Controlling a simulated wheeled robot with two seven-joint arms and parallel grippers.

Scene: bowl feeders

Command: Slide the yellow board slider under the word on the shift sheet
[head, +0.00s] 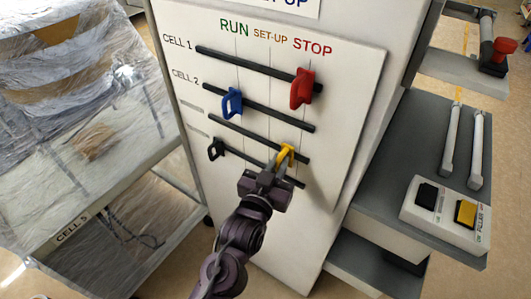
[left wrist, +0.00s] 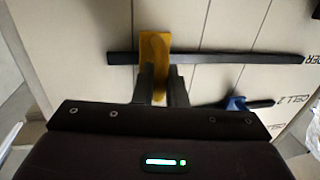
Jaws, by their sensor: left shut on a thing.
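The white board (head: 350,110) has columns headed RUN, SET-UP and STOP. The yellow slider (head: 286,151) sits on the third black track, towards its right end, in the STOP column. My left gripper (head: 277,165) is shut on the yellow slider, reaching up from below. In the left wrist view, the slider (left wrist: 155,48) stands between the two fingers (left wrist: 160,85), near the left end of its track there. A sheet (head: 280,6) above the board is cut off by the frame; only blue letters ending in "UP" show. My right gripper is not in view.
A red slider (head: 302,88) is under STOP on the top track. A blue slider (head: 231,102) is under RUN on the second, and a black slider (head: 215,148) is at the left of the lowest. A grey bench with a switch box (head: 445,214) stands right; a plastic-wrapped cart is left.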

